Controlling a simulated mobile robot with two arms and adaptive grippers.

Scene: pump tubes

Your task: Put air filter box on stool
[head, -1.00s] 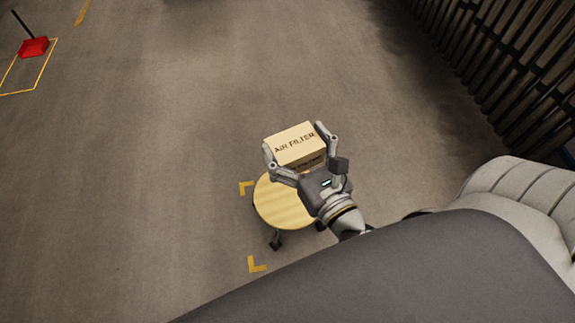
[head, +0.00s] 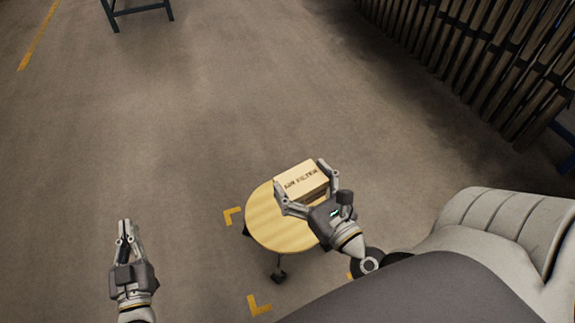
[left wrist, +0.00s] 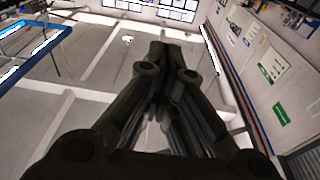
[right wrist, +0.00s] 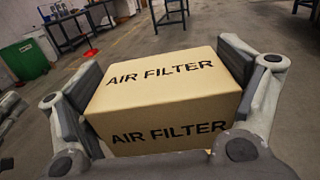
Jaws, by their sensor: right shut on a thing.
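The air filter box (head: 301,177) is a tan carton with "AIR FILTER" printed in black. My right gripper (head: 306,189) is shut on it, with one finger on each side; the right wrist view also shows the box (right wrist: 165,92) between the pads. In the head view the box overlaps the right far edge of the stool (head: 268,222), which has a round, light wooden seat. I cannot tell whether the box touches the seat. My left gripper (head: 125,224) is empty at the lower left, its fingers together; they also meet in the left wrist view (left wrist: 165,62).
Yellow corner marks (head: 232,216) lie on the floor around the stool. A dark slatted rack (head: 480,60) stands at the upper right. A blue-legged table (head: 140,10) is at the top left. The floor between is clear.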

